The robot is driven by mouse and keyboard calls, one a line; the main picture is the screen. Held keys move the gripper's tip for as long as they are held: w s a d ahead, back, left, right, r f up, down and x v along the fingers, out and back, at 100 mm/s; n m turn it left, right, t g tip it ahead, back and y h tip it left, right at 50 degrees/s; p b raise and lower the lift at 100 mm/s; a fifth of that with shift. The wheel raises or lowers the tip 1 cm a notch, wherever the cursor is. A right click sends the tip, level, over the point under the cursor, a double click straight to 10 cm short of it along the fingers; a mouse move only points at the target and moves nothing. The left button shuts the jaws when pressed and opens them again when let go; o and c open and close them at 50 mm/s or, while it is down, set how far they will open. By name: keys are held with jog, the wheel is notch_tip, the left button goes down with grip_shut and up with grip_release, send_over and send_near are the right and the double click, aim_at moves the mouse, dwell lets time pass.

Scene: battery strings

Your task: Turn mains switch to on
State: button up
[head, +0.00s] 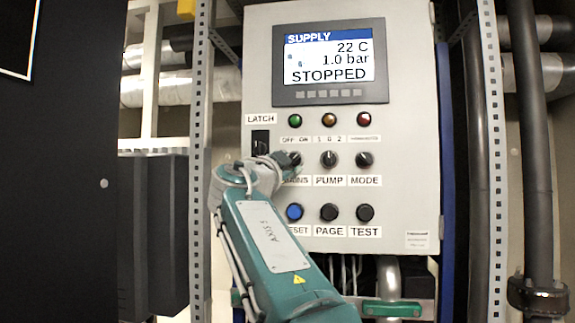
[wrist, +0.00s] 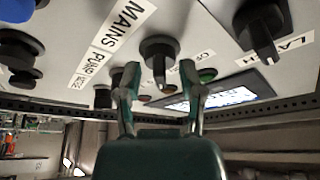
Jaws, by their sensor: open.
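The mains switch is a black rotary knob in the left column of the grey panel, above the MAINS label. My arm's end partly covers it in the head view (head: 294,157). In the wrist view the mains switch (wrist: 159,49) is near the top middle, its ridge pointing toward the bottom of the picture. My gripper (wrist: 159,72) is open, with one finger to each side of the knob; contact is not clear. In the head view the fingers are hard to make out. I cannot read whether the knob stands at OFF or ON.
The panel (head: 408,120) has a screen (head: 330,62) reading STOPPED. The pump switch (head: 329,159), mode switch (head: 364,159) and blue reset button (head: 294,211) are close by. The latch switch (wrist: 262,32) is beside the mains switch. Perforated posts (head: 199,120) and pipes flank the panel.

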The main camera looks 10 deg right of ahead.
jog(key=v, duration=1.2)
